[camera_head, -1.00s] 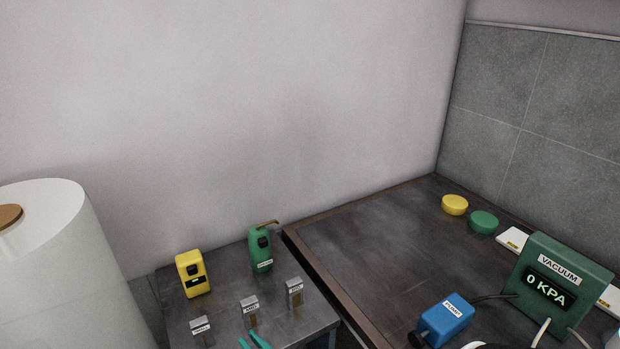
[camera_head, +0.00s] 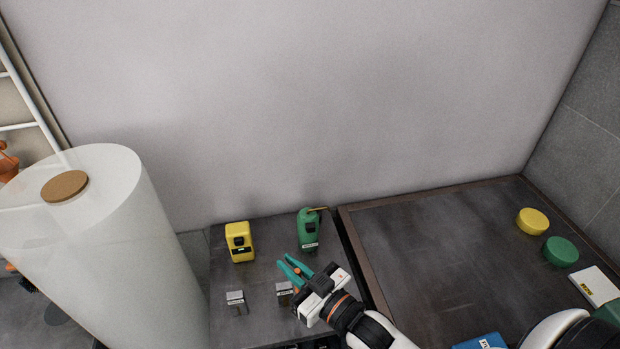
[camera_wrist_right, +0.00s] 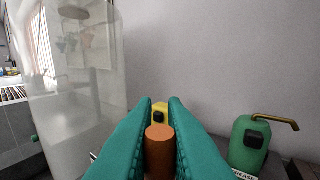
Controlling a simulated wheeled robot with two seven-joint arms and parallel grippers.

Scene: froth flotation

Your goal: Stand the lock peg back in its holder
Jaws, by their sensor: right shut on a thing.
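My right gripper (camera_head: 294,268) has teal fingers and is over the small dark table, near its right side. Its fingers are shut on an orange-brown cylindrical peg (camera_wrist_right: 159,150), seen between them in the right wrist view. The peg's lower part is hidden by the fingers. Two small grey metal blocks with labels, one at left (camera_head: 235,300) and one (camera_head: 284,291) close below the gripper, stand on the table; I cannot read the labels or tell which is the lock peg's holder. My left gripper is not in view.
A yellow device (camera_head: 239,242) and a green bottle-like device (camera_head: 308,230) with a brass spout stand at the back of the small table (camera_head: 262,272). A large white roll (camera_head: 110,240) is at left. A larger dark bench (camera_head: 430,250) adjoins at right, with yellow and green discs.

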